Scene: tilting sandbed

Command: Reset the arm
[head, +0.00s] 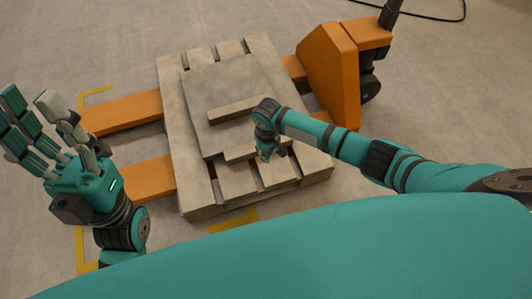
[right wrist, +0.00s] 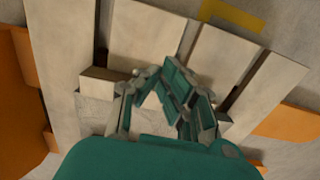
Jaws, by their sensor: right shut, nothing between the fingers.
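My right arm reaches in from the right in the head view. My right gripper (head: 271,152) points down over the front part of a wooden pallet (head: 184,165), close to a short wooden block (head: 240,154). It is shut and empty; in the right wrist view its fingers (right wrist: 155,82) show above the pallet boards (right wrist: 145,30). I cannot tell whether the fingertips touch the wood. My left gripper (head: 50,140), a hand with several fingers, is raised at the left of the head view, open and empty, with its fingers extended upward.
A grey slab (head: 225,85) and a wooden bar (head: 232,111) lie on the pallet. The pallet rests on the orange forks (head: 125,110) of a pallet jack (head: 328,70). Yellow floor marks (head: 232,219) show nearby. The floor at the upper left is clear.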

